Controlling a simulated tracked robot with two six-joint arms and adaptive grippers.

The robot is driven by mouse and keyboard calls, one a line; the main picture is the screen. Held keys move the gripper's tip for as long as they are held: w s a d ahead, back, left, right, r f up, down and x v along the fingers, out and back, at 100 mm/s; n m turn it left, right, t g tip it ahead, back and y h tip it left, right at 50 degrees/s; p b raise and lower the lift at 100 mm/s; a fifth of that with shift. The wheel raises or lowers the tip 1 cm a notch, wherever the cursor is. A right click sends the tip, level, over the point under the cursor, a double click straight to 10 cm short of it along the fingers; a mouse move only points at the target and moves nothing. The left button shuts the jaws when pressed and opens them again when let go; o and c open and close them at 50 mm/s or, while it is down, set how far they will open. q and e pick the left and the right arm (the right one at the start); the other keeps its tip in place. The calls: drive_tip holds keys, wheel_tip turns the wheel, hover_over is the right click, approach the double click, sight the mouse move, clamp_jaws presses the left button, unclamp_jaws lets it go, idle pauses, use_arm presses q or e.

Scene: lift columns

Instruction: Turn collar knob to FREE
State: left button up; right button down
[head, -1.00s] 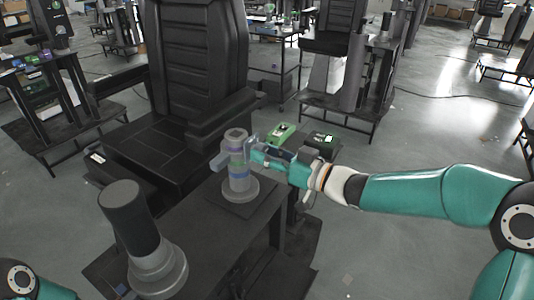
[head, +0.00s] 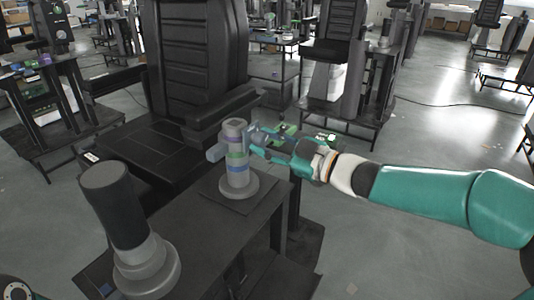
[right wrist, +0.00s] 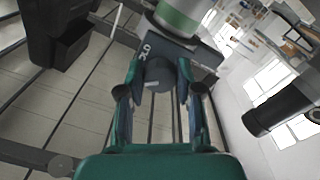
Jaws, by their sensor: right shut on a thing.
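The grey lift column (head: 237,178) with green and blue-violet bands stands upright on a dark bench. A grey collar (head: 215,152) sits around its upper part. In the right wrist view the dark round collar knob (right wrist: 159,74) lies between the fingertips of my right gripper (right wrist: 158,72). White lettering, partly hidden, shows on the collar plate (right wrist: 187,47) beside the knob; I cannot read the knob's setting. In the head view my right gripper (head: 258,139) is at the right side of the collar, shut on the knob. My left gripper is out of view.
A second, thicker column with a black top (head: 112,205) stands at the front left of the bench (head: 215,230). A black seat (head: 150,150) is behind the bench. Open floor is at right.

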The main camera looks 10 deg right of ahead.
drive_tip(key=n+b, duration=0.3)
drive_tip(key=n, duration=0.2)
drive_tip(key=shift+f+n+b, duration=0.15)
drive_tip(key=shift+n+b, duration=0.15)
drive_tip(key=shift+b, duration=0.1)
drive_tip(key=n+b, duration=0.2)
drive_tip(key=n, duration=0.3)
drive_tip(key=shift+y+b, duration=0.3)
drive_tip(key=c, duration=0.8)
unclamp_jaws()
drive_tip(key=shift+o, duration=0.2)
drive_tip(key=shift+d, duration=0.1)
drive_tip(key=v, duration=1.2)
drive_tip(key=shift+r, duration=0.25)
drive_tip(key=shift+w+d, duration=0.1)
